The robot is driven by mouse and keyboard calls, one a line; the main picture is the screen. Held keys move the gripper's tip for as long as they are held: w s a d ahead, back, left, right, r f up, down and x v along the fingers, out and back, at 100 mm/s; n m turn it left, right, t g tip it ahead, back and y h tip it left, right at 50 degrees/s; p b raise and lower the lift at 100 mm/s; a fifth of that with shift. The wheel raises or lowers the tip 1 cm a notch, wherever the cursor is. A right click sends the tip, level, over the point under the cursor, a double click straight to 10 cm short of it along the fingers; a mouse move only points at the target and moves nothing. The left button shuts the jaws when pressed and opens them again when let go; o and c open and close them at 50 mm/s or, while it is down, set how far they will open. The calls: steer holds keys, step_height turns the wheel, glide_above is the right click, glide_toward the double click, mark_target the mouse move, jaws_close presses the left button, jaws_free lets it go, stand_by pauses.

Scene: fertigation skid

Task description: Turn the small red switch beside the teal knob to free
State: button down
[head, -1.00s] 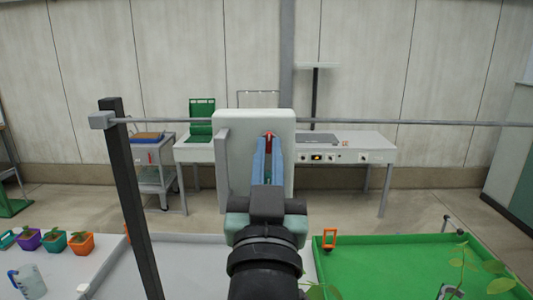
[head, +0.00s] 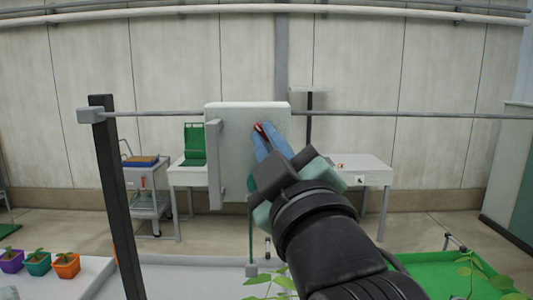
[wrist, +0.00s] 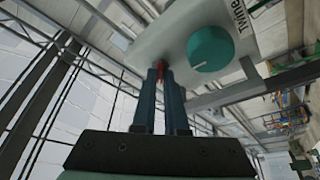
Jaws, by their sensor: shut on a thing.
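The small red switch (head: 259,128) is on the front of a pale box (head: 228,112). It leans to the upper left in the head view. My gripper (head: 266,140) is shut on it, with its blue fingers on either side. In the wrist view the red switch (wrist: 161,66) shows between the fingertips (wrist: 161,76), mostly covered by them. The teal knob (wrist: 211,48) is just to the right of the switch in that view, with a white mark on its rim and apart from the fingers. In the head view my gripper mostly hides the knob.
A grey handle-like bar (head: 214,165) stands out at the box's left side. A dark post (head: 119,190) and a thin horizontal rail (head: 400,114) are nearby. Potted seedlings (head: 38,262) stand at lower left, and a green tray (head: 430,270) lies at lower right.

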steer(key=shift+d+r+n, duration=0.1)
steer(key=shift+n, duration=0.3)
steer(key=c, duration=0.9)
jaws_free()
steer(key=shift+c, duration=0.2)
steer(key=shift+s, duration=0.1)
steer(key=b+v, duration=0.6)
steer(key=v, duration=0.6)
steer(key=shift+s+d, duration=0.15)
steer(key=shift+s, duration=0.15)
